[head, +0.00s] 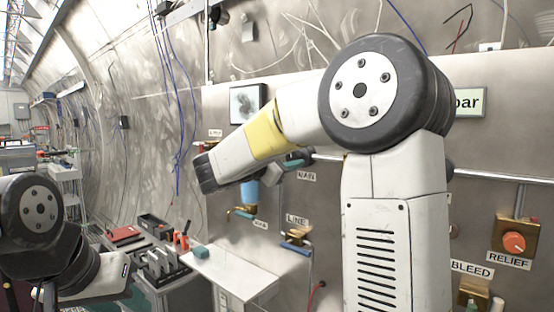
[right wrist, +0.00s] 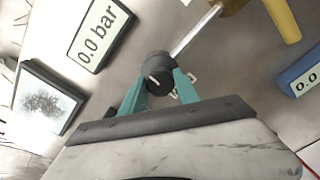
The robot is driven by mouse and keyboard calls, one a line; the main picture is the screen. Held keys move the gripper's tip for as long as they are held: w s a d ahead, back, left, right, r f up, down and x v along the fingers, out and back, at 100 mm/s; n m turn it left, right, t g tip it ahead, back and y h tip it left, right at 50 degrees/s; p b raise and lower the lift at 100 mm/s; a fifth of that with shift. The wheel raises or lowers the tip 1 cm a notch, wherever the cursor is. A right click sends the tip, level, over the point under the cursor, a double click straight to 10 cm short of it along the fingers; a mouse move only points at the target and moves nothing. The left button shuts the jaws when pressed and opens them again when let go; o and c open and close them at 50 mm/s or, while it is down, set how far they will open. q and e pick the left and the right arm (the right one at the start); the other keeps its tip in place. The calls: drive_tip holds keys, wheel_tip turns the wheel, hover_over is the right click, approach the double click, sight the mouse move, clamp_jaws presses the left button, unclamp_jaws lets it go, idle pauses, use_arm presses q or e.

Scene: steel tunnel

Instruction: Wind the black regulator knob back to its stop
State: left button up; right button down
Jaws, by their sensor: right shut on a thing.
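The black regulator knob (right wrist: 158,70) shows in the right wrist view at the end of a bright metal pipe, with a light mark on its face. My right gripper (right wrist: 159,88) has its two teal fingers on either side of the knob, shut on it. In the head view my right gripper (head: 296,161) is at the wall panel, just above a small label; its own arm hides most of it, and I cannot make out the knob there. My left arm shows at the lower left of the head view; its fingers are not visible.
A red relief knob (head: 514,243) is at the panel's right. A white bench (head: 232,276) stands below. A display (right wrist: 100,32) reads 0.0 bar.

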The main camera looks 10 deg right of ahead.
drive_tip(key=shift+f+n, duration=0.1)
drive_tip(key=shift+n, duration=0.3)
drive_tip(key=c, duration=0.9)
unclamp_jaws()
drive_tip(key=v, duration=0.7)
drive_tip(key=shift+s+a, duration=0.25)
drive_tip(key=shift+a, duration=0.1)
